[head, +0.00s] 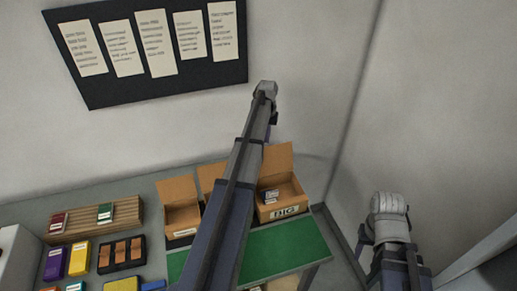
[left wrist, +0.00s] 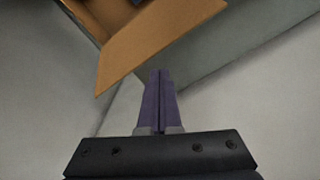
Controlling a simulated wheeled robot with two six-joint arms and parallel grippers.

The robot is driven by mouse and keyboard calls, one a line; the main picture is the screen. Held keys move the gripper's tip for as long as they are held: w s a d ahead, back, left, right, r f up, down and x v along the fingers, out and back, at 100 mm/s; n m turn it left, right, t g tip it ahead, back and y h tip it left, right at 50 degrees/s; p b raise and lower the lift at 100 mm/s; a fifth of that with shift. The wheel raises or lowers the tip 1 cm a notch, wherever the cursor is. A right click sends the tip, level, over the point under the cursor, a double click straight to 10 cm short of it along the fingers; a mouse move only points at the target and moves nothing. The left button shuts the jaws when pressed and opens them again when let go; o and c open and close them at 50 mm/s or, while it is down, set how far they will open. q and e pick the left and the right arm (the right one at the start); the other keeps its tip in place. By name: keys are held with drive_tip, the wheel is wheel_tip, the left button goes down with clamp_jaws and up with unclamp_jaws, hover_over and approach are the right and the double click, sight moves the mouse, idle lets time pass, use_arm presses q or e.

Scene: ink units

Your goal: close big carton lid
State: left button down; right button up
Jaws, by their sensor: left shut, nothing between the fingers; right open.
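The big carton (head: 284,209), an open brown box with a label on its front, stands at the right end of the green mat. Its lid (head: 278,159) stands up at the back. Small dark and white packs (head: 269,196) lie inside. My left arm crosses in front of the carton's left side. My left gripper (head: 273,117) is above and behind the lid, shut and empty. In the left wrist view, its closed fingers (left wrist: 160,100) are just below a brown cardboard flap (left wrist: 155,45), apart from it in the picture. My right gripper (head: 364,238) is open, right of the table and partly hidden.
A smaller open carton (head: 181,219) stands left of the big one. A wooden rack (head: 122,217), a black tray (head: 104,262) and coloured boxes (head: 79,258) fill the left. The green mat (head: 290,249) is bare in front of the big carton. Walls close off the back and right.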

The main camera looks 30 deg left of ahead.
use_arm(q)
wheel_tip(320, 180, down, 3)
drive_tip(key=b, duration=0.3)
drive_tip(key=shift+f, duration=0.1)
drive_tip(key=shift+s, duration=0.1)
drive_tip(key=shift+s+d, duration=1.9)
drive_tip(key=shift+d, duration=0.45)
wheel_tip(320, 180, up, 7)
drive_tip(key=p, duration=0.7)
